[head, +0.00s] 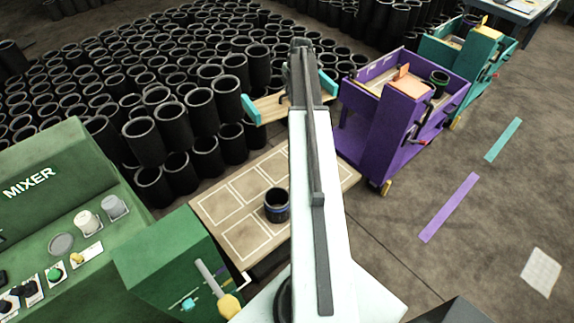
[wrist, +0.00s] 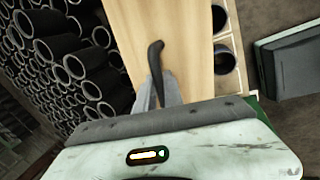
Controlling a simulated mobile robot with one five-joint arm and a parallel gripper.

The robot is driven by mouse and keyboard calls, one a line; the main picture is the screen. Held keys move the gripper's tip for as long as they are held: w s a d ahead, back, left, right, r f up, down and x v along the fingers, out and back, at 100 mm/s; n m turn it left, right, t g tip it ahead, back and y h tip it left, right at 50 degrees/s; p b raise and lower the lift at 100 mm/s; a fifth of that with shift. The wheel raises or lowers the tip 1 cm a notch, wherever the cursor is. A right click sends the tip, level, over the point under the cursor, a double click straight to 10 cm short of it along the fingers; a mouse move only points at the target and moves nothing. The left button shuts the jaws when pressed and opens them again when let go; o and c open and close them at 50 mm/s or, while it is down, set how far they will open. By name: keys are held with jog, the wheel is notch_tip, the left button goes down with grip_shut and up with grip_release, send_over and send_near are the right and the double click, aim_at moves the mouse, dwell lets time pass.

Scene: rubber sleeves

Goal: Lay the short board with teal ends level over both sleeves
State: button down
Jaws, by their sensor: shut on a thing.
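The short wooden board (head: 268,107) has teal ends and hangs in the air above the far part of the work table; my arm hides its middle. In the wrist view the board (wrist: 130,30) runs up the middle, with a dark curved handle (wrist: 155,58) on top. My gripper (wrist: 157,90) is shut on this handle. In the wrist view, two dark round openings, likely sleeves, show beside the board's right edge, one nearer (wrist: 224,62) and one farther (wrist: 218,18), partly covered.
The table (head: 212,207) has white outlined rectangles. Stacked black sleeves (head: 150,90) crowd the left and back. A purple cart (head: 385,135) stands close on the right, a teal cart (head: 480,50) beyond it. The green mixer (head: 60,190) is at left.

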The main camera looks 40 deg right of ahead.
jog(key=shift+s+d+r, duration=0.1)
jog(key=shift+s, duration=0.1)
jog(key=s+a+f+b, duration=0.2)
jog(key=s+f+b, duration=0.1)
jog(key=f+b, duration=0.8)
jog(key=s+a+f+n+b, duration=0.1)
jog(key=s+a+f+b, duration=0.2)
jog(key=f+b, duration=0.8)
jog(key=s+a+f+n+b, duration=0.1)
jog(key=s+a+f+b, duration=0.2)
jog(key=f+b, duration=0.8)
jog(key=shift+s+a+f+y+b, duration=0.25)
jog(key=shift+s+f+y+b, duration=0.15)
jog(key=shift+s, duration=0.15)
notch_tip(320, 180, down, 7)
jog(key=b, duration=0.6)
jog(key=shift+r+b, duration=0.15)
jog(key=shift+b, duration=0.2)
jog(key=shift+f+b, duration=0.55)
jog(key=c, duration=1.4)
grip_release()
jog(key=shift+o, duration=0.2)
jog(key=p+v, duration=0.7)
jog(key=v, duration=0.1)
jog(key=shift+p, duration=0.3)
